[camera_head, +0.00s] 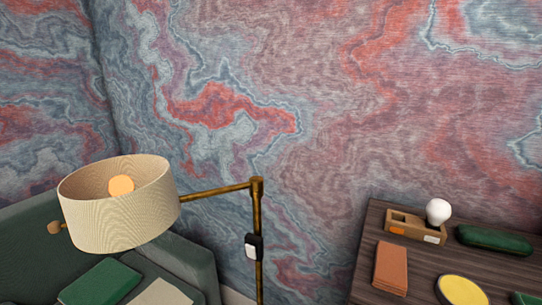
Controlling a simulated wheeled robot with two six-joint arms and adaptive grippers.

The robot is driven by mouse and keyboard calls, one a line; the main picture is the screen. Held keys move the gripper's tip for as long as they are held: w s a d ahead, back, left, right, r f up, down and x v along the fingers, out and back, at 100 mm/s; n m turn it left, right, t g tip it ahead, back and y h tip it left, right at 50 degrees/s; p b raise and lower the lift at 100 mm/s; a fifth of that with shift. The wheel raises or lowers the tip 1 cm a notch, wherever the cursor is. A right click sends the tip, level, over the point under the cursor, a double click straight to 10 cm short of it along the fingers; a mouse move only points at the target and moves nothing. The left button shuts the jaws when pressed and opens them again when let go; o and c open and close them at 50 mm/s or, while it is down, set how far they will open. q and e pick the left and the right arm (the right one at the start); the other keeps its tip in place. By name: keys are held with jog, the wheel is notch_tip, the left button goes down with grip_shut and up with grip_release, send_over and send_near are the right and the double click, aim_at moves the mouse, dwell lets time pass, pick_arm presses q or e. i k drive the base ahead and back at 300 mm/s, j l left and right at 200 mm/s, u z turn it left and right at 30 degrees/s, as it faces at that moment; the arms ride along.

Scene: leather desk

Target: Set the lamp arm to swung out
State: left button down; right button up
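A floor lamp stands left of the middle in the head view. Its brass lamp arm (216,191) reaches left from the top of the upright brass pole (258,225). The cream drum shade (118,222) hangs on the arm over the green chair, with a pale orange bulb (121,186) inside. A small knob (55,227) sticks out at the shade's left side. A black and white switch box (254,246) is on the pole. Neither of my grippers shows in this view.
A green armchair (178,262) holds a green book (100,284). A dark wooden desk (363,262) at right carries a wooden holder (405,227) with a white bulb (438,211), a green case (494,240), a brown notebook (391,267) and a yellow disc (462,290).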

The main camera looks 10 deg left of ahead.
aim_at(98, 222)
jog(key=u, duration=1.6)
